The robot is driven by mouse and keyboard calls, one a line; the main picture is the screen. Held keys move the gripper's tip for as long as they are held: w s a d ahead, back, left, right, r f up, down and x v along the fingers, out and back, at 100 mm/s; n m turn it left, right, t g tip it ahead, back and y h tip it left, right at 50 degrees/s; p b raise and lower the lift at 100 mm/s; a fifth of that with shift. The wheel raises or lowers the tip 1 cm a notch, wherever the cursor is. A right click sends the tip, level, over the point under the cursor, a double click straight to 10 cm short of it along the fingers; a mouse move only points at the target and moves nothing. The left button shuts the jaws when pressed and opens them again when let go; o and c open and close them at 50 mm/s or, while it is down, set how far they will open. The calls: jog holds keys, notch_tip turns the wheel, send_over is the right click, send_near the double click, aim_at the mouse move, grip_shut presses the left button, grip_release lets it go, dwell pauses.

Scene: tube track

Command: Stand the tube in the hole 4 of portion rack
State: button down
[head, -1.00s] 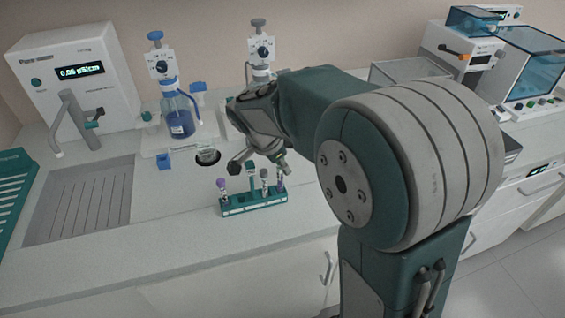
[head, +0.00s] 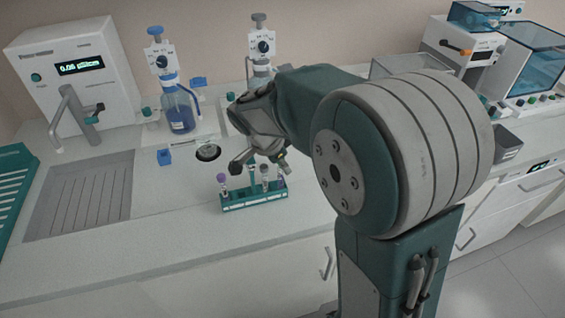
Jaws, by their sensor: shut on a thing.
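The small teal rack (head: 254,201) stands on the counter, with several capped tubes upright in it. A purple-capped tube (head: 222,181) is at its left end, and a grey-capped tube (head: 265,174) is right of its middle. My gripper (head: 262,166) is directly above and behind the rack, pointing down, with its fingers close to the tube tops. It is shut on a tube, but I cannot tell which one from this view. The rack's holes and their numbers are too small to read.
Behind the gripper are a blue bottle with a dispenser (head: 179,112) and a round dark opening (head: 208,153). A grooved drain area (head: 82,195) is further left. The counter front is clear.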

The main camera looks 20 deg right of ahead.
jog(key=c, duration=0.6)
grip_release()
jog(key=v, duration=1.2)
jog(key=shift+w+a, duration=0.1)
jog(key=shift+f, duration=0.1)
jog(key=s+d+n+t+y, duration=0.1)
jog(key=s+n, duration=0.4)
jog(key=s, duration=0.1)
jog(key=s+d+n+t+y, duration=0.1)
jog(key=s+n+t, duration=0.1)
jog(key=s+n, duration=0.3)
jog(key=s+d+f+n+t+y, duration=0.1)
jog(key=s+n+y, duration=0.1)
jog(key=s+n, duration=0.3)
jog(key=shift+s+d+f, duration=0.1)
jog(key=shift+s+d, duration=0.05)
jog(key=shift+s, duration=0.85)
jog(key=shift+s+d, duration=0.2)
jog(key=shift+s, duration=0.8)
